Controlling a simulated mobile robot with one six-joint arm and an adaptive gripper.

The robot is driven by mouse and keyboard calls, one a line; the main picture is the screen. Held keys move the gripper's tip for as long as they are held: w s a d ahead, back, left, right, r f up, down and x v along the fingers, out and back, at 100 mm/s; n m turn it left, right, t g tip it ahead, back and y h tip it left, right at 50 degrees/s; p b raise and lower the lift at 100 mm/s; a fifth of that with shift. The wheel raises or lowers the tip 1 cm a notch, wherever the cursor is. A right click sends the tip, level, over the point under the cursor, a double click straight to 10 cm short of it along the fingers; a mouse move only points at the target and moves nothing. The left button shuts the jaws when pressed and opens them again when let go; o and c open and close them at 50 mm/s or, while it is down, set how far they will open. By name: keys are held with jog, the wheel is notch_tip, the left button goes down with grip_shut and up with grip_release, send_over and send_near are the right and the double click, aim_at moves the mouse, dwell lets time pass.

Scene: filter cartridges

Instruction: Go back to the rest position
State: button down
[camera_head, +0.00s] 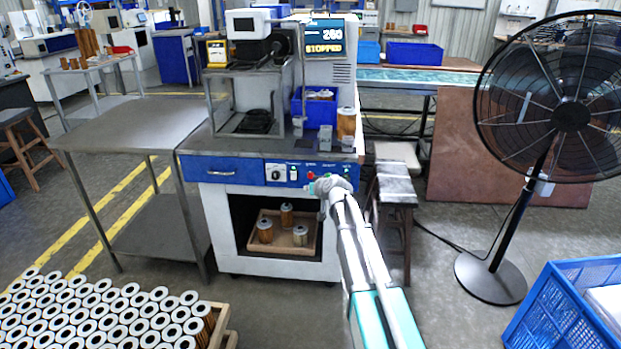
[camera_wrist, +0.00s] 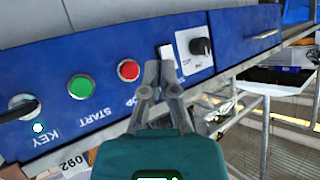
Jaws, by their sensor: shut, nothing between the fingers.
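My gripper (camera_wrist: 159,78) is shut and empty in the wrist view, in front of the blue control panel (camera_wrist: 90,85) of the machine. Its fingertips are close to the red button (camera_wrist: 128,70) and the white switch plate beside the dial (camera_wrist: 200,46); I cannot tell whether they touch the panel. The green button (camera_wrist: 81,87) and the key switch (camera_wrist: 22,108) lie to the left. In the head view my arm (camera_head: 360,250) reaches up to the panel (camera_head: 280,173), with the gripper (camera_head: 318,187) partly hidden at its end. The display (camera_head: 331,40) reads "STOPPED".
Filter cartridges stand in a tray (camera_head: 255,243) in the machine's lower bay. A stool (camera_head: 397,190), a fan (camera_head: 570,116) and a blue crate (camera_head: 545,310) stand on the right.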

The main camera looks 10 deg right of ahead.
dwell(0.3)
jog(key=s+d+f+m+g+h, duration=0.1)
jog(key=s+f+g+h, duration=0.2)
jog(key=s, duration=1)
jog(key=s+f+g, duration=0.4)
jog(key=s, duration=0.8)
jog(key=s+d+f+m+g+h, duration=0.1)
jog(key=s+f+g+h, duration=0.2)
jog(key=s, duration=1)
notch_tip(320, 180, up, 26)
jog(key=g+y+p, duration=0.1)
jog(key=p, duration=2.5)
jog(key=shift+r, duration=0.25)
jog(key=shift+s, duration=0.1)
